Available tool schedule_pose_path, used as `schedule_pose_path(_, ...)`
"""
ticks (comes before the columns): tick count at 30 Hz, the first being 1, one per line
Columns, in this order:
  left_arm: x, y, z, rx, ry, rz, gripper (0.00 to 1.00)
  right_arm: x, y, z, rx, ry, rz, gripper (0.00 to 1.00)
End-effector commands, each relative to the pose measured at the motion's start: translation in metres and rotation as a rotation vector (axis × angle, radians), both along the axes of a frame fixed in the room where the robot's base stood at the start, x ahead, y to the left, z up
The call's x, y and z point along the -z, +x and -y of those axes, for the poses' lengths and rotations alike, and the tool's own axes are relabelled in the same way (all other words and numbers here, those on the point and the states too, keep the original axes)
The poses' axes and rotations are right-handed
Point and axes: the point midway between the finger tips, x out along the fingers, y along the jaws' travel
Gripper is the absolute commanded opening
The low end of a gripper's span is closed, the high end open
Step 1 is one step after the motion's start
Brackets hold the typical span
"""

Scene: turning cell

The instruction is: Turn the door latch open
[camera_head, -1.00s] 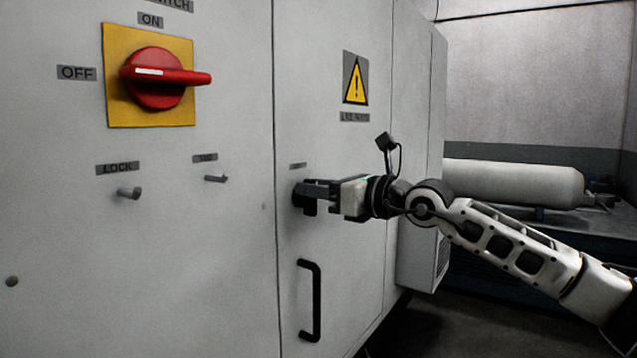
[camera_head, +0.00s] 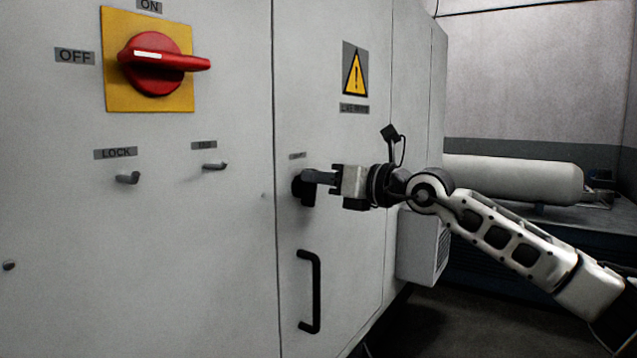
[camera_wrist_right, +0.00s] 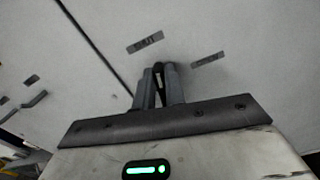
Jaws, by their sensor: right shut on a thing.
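The door latch (camera_head: 300,190) is a small black handle on the grey cabinet door, above the black pull handle. My right gripper (camera_head: 312,177) comes in from the right and is shut on the latch. In the right wrist view, the fingers (camera_wrist_right: 160,82) are close together with a dark piece of the latch between them, and they hide most of it. The cabinet door (camera_head: 345,230) looks closed, flush with the panel on its left. My left gripper is not in view.
A black pull handle (camera_head: 311,290) stands out below the latch. A red rotary switch (camera_head: 155,63) on a yellow plate and two small pegs project from the left panel. A grey vent box (camera_head: 422,247) sits low on the right, near a white cylinder (camera_head: 515,180).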

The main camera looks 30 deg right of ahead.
Motion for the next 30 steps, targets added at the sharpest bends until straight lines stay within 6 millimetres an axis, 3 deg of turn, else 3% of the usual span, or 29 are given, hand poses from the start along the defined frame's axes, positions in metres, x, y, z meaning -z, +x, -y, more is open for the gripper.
schedule_pose_path(30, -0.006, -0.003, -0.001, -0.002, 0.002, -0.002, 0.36, 0.01, 0.006, 0.014, 0.001, 0.888, -0.367, 0.0)
